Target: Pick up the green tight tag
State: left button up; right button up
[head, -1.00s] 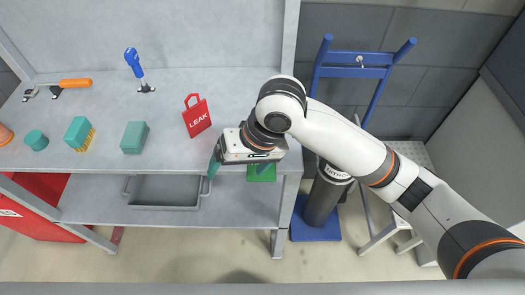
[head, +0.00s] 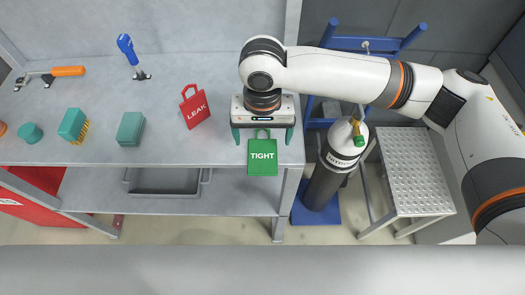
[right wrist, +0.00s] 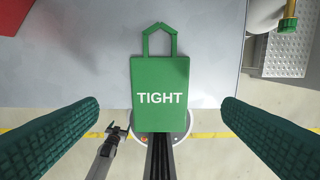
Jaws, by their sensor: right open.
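The green tag (head: 263,158) reads TIGHT and lies near the front edge of the bench, its lower part reaching past that edge in the head view. In the right wrist view the green tag (right wrist: 160,92) is centred, its loop handle pointing up. My right gripper (head: 263,140) is open above the tag's handle end, with one green finger on each side. In the right wrist view the two fingers (right wrist: 160,112) stand wide apart, left and right of the tag, without touching it. My left gripper is not in view.
A red LEAK tag (head: 195,106) lies left of my right gripper. Green blocks (head: 131,129), a blue-handled tool (head: 131,55) and an orange-handled tool (head: 66,71) lie further left. A grey tray (head: 163,190) is on the lower shelf. A gas cylinder (head: 333,170) stands right of the bench.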

aim_at(263, 155)
jog(key=shift+s+f+p, duration=0.1)
jog(key=shift+f+p, duration=0.45)
jog(key=shift+f, duration=2.15)
jog(key=c, duration=1.1)
